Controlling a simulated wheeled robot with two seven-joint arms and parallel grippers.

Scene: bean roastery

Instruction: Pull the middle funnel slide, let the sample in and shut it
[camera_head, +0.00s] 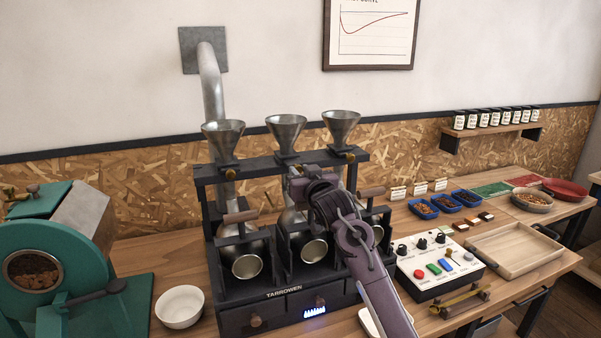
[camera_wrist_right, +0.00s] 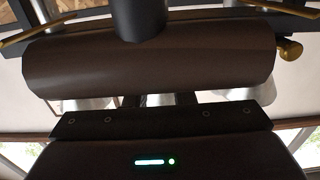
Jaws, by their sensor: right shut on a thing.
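The middle funnel (camera_head: 286,131) stands on the rack of the dark sample roaster (camera_head: 215,171), between the left funnel (camera_head: 223,137) and right funnel (camera_head: 341,125). My right gripper (camera_head: 299,181) is just below the middle funnel, shut at its slide knob; the fingertips and their contact are hidden. In the wrist view a brown wooden handle (camera_wrist_right: 150,60) on a dark stem fills the space before the camera and covers the fingers. How far the slide is out cannot be told, nor can any sample in the funnel be seen. My left gripper is out of view.
A wooden handle (camera_head: 240,217) sits left of my gripper and another (camera_head: 370,192) right of it, close to my arm. A white bowl (camera_head: 180,306) stands left of the roaster. A control panel (camera_head: 438,266) and wooden tray (camera_head: 515,253) lie to the right.

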